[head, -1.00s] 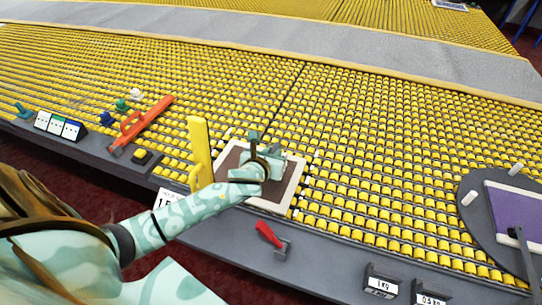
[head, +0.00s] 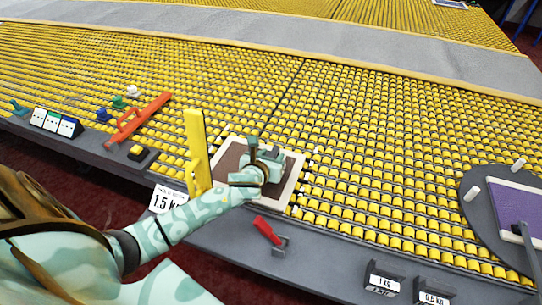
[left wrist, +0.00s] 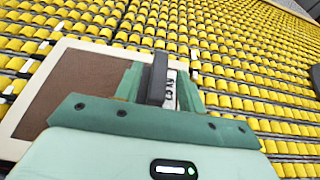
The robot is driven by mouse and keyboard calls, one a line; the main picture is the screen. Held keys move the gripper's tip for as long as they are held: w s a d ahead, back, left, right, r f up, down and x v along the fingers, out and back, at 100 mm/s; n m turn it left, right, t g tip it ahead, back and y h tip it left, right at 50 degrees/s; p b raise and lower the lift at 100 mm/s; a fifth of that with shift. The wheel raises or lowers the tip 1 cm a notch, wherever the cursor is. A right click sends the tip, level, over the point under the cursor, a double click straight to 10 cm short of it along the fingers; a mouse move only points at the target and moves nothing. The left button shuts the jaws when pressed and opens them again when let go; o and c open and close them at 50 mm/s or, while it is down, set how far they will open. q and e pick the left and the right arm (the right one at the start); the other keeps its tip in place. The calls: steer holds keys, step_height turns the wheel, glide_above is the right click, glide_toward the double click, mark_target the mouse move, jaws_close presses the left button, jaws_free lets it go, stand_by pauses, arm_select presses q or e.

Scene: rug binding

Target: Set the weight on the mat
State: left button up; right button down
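The brown mat with a cream border (head: 227,152) lies on the yellow rollers near the front edge. It also fills the left side of the left wrist view (left wrist: 62,85). My left gripper (head: 262,160) is low over the mat's right part. In the left wrist view its two green fingers (left wrist: 162,85) stand either side of the dark upright handle of the weight (left wrist: 157,78), with a gap at the right finger. A white kg label shows there. In the head view the weight is mostly hidden behind the gripper and seems to be on the mat. My right gripper is not in view.
A yellow upright post (head: 196,150) stands just left of the mat. A red lever (head: 267,230) is in front of it. Labelled 1 kg (head: 383,281) and 0.5 kg (head: 433,297) holders sit on the front rail. A purple panel (head: 515,208) is at the right.

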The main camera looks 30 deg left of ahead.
arm_select(q)
steer(key=shift+r, duration=0.1)
steer(key=p+v, duration=0.3)
steer(key=v, duration=0.9)
steer(key=shift+p, duration=0.3)
